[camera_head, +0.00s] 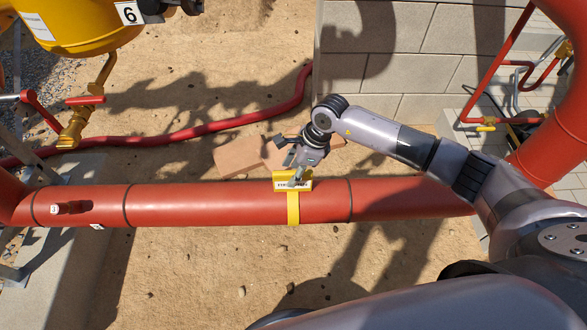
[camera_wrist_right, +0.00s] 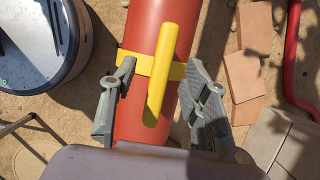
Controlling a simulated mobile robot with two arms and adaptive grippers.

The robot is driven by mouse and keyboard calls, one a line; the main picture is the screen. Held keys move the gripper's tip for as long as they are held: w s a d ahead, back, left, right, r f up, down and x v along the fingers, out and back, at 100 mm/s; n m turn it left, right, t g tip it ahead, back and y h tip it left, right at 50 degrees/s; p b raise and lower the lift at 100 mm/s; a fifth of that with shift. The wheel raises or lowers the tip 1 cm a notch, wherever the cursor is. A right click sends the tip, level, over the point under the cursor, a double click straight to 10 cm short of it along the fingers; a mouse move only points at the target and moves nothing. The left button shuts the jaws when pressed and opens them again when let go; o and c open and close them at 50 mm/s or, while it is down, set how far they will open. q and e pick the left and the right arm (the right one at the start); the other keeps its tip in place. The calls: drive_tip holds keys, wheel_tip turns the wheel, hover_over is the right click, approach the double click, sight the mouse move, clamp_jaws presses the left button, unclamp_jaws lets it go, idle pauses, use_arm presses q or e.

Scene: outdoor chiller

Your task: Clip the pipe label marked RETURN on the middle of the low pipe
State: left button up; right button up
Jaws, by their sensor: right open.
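The low red pipe (camera_head: 230,203) runs left to right across the head view. A yellow pipe label (camera_head: 293,209) sits near the middle of its visible length, its band across the pipe and its plate on the upper side. The plate's lettering is too small to read. My right gripper (camera_head: 298,177) is just behind the plate. In the right wrist view, the gripper (camera_wrist_right: 162,80) is open, one finger on each side of the label's raised yellow plate (camera_wrist_right: 160,80), with a gap to it on both sides. The band's underside is hidden. My left gripper is not in view.
Loose bricks (camera_head: 240,157) lie on the sand behind the pipe. A red hose (camera_head: 200,132) runs behind them. A grey block wall (camera_head: 420,75) stands at the back right. A yellow tank (camera_head: 80,25) with a valve hangs at upper left.

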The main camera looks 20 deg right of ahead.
drive_tip(key=o, duration=0.3)
drive_tip(key=p+v, duration=0.4)
drive_tip(key=v, duration=0.3)
idle(0.3)
